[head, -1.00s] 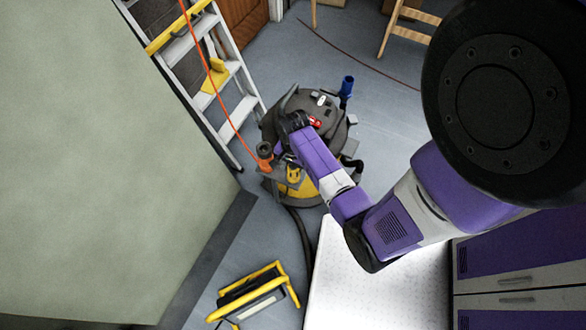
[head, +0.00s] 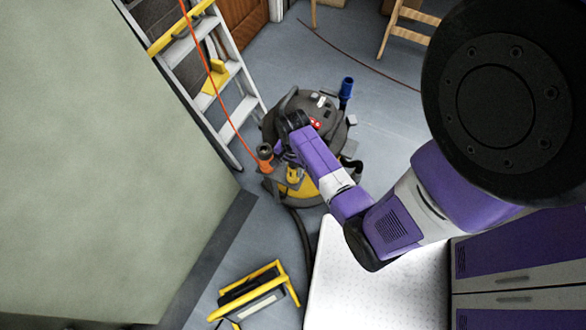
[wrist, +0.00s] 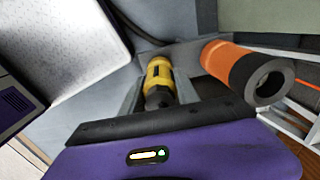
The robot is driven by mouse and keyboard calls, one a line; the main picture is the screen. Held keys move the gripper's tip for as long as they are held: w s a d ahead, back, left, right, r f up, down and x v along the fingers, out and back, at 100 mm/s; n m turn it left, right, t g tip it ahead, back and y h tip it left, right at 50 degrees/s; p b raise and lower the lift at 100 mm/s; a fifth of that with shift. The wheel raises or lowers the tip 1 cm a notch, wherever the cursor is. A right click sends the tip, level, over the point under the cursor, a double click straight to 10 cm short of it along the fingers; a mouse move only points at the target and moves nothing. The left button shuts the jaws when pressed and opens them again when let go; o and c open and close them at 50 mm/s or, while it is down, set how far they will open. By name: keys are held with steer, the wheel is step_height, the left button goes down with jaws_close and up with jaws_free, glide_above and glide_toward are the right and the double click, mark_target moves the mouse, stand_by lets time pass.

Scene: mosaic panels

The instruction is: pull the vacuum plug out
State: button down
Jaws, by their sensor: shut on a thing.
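The yellow-and-black plug (wrist: 159,78) sits between the grey fingers of my gripper (wrist: 160,92) in the wrist view. The gripper is shut on it. In the head view my gripper (head: 288,160) is at the near left side of the dark vacuum (head: 325,105), and the yellow plug (head: 293,174) shows just below it. An orange-and-black connector (wrist: 228,62) lies to the right of the plug in the wrist view, apart from it, with its hollow round end facing the camera. It also shows in the head view (head: 265,153), left of my gripper, by the orange cord.
A stepladder (head: 235,100) stands behind left, with an orange cord (head: 210,70) running down past it. A yellow-framed work light (head: 255,292) is on the floor. A white table (head: 375,285) and purple-fronted drawers (head: 520,240) are at the near right. A dark hose leaves the vacuum.

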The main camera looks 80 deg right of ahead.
steer(key=shift+r+p, duration=2.4)
steer(key=shift+r, duration=0.1)
steer(key=shift+r, duration=0.1)
steer(key=shift+r+p, duration=2.6)
steer(key=shift+p, duration=0.2)
